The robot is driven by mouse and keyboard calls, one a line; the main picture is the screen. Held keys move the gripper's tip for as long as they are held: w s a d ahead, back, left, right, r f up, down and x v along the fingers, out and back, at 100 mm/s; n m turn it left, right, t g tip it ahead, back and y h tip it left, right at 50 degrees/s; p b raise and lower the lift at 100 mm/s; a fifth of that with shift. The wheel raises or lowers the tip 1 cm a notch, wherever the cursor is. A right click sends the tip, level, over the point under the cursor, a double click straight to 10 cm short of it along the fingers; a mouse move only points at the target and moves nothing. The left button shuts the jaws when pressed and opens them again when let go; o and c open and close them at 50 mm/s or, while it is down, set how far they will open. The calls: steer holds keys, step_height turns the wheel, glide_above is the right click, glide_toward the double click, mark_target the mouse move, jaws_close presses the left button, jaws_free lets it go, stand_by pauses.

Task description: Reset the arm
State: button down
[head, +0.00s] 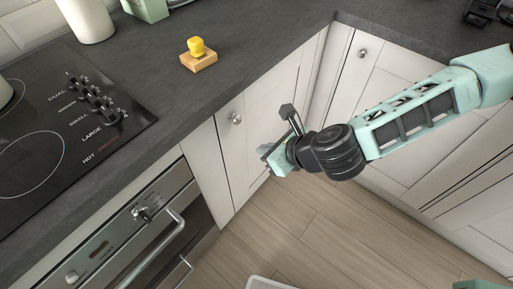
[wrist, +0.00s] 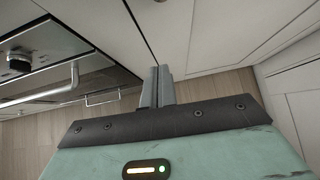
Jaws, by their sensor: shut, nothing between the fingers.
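My arm reaches in from the right in the head view, and my gripper (head: 268,152) hangs in front of the white cabinet doors, below the worktop's edge. In the wrist view my gripper (wrist: 157,72) points toward the cabinet fronts, its two grey fingers together. It is shut and holds nothing. No object touches it in either view.
The slate worktop (head: 240,85) holds a yellow object (head: 197,47) on a small wooden block (head: 198,62). A black cooktop (head: 60,120) lies left, above an oven with a handle (head: 155,250). Cabinet doors (head: 245,160) stand close to my gripper. The wooden floor (head: 290,220) is open below.

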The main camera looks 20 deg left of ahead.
steer(key=shift+s+d+r, duration=0.15)
steer(key=shift+d+r, duration=0.15)
steer(key=s+d+r+n+g+h+p, duration=0.2)
steer(key=s+d+r+n+h, duration=0.2)
steer(key=d+r+n, duration=0.7)
steer(key=s+d+r+n+g+h+p, duration=0.1)
steer(key=s+d+r+n+h, duration=0.3)
steer(key=n, duration=1.5)
steer(key=s+d+r+g, duration=0.1)
steer(key=s+d+r, duration=0.3)
steer(key=d+r, duration=0.3)
steer(key=shift+s+d+r+p, duration=0.3)
steer(key=shift+s+d+p, duration=0.1)
steer(key=shift+d, duration=0.05)
